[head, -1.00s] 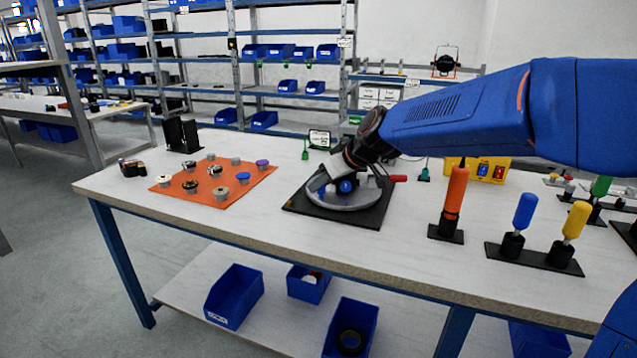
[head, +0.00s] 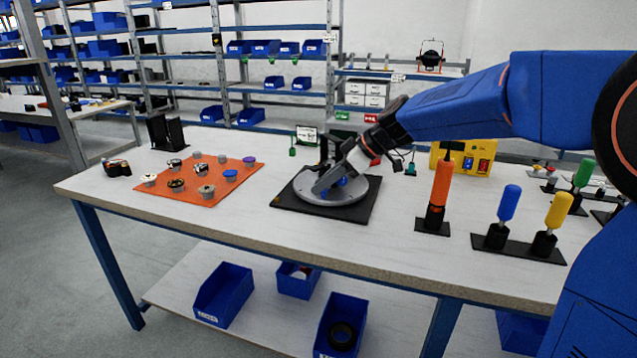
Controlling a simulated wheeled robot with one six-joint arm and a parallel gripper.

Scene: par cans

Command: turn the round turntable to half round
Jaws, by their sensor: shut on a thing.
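The round turntable (head: 352,208) is a grey disc on a black square base (head: 290,205) in the middle of the bench. Blue parts show on the disc near its centre, and a red piece (head: 375,159) shows at its back right edge. My gripper (head: 319,189) reaches down from the right over the disc, tilted, with its fingertips at the left part of the disc. It is shut on a part of the turntable, which the fingers mostly hide.
An orange mat (head: 222,191) with several small knobs lies to the left. An orange-handled tool (head: 440,188) stands upright to the right, beside a stand with blue and yellow handles (head: 520,250). A yellow box (head: 470,160) stands behind. Bare bench lies in front.

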